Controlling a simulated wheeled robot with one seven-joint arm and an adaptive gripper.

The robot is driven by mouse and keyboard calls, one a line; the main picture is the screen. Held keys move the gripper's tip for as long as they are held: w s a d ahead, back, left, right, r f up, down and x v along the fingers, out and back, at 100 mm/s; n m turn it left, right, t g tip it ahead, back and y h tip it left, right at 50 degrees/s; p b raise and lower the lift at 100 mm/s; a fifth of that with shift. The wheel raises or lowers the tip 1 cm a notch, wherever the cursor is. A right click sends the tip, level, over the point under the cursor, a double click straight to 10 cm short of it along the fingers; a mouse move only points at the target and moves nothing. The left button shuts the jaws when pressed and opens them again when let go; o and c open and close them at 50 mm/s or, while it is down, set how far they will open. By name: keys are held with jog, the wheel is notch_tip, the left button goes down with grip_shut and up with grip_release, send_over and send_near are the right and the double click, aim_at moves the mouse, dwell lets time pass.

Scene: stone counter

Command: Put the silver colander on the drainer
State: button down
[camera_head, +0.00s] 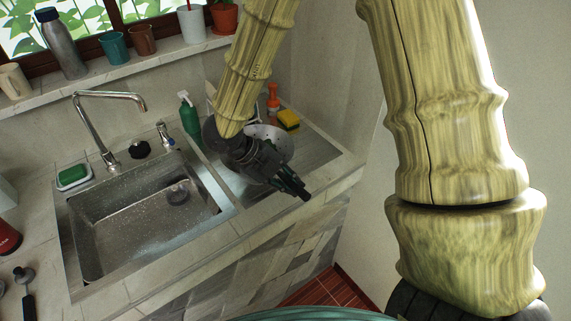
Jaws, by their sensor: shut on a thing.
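The silver colander (280,143) is a pale metal bowl with small holes, seen over the drainer, partly hidden behind my gripper. My gripper (294,186) is dark, reaches in from above, and is shut on the colander at its near side. The exact grip on the rim is hard to see. The drainer (318,158) is the flat metal surface right of the sink. The colander overlaps it in the picture; I cannot tell whether it touches the surface.
The sink (130,236) lies left of the drainer, with a tall faucet (108,95). A green bottle (189,118), an orange bottle (272,99) and a yellow sponge (289,117) stand along the back. The counter's front edge is close to my gripper.

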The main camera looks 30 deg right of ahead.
jog(key=w+d+p, duration=0.1)
jog(key=w, duration=0.1)
jog(key=w+d, duration=0.1)
jog(key=w, duration=0.2)
jog(key=w+d+p, duration=0.1)
jog(key=w+d, duration=0.1)
jog(key=shift+w+f+p, duration=0.25)
jog(key=shift+w+p, duration=0.05)
jog(key=shift+p, duration=0.05)
jog(key=shift+f+p, duration=0.8)
jog(key=shift+f, duration=1.05)
jog(key=c, duration=1.4)
grip_release()
jog(key=b+v, duration=0.3)
jog(key=v, duration=0.9)
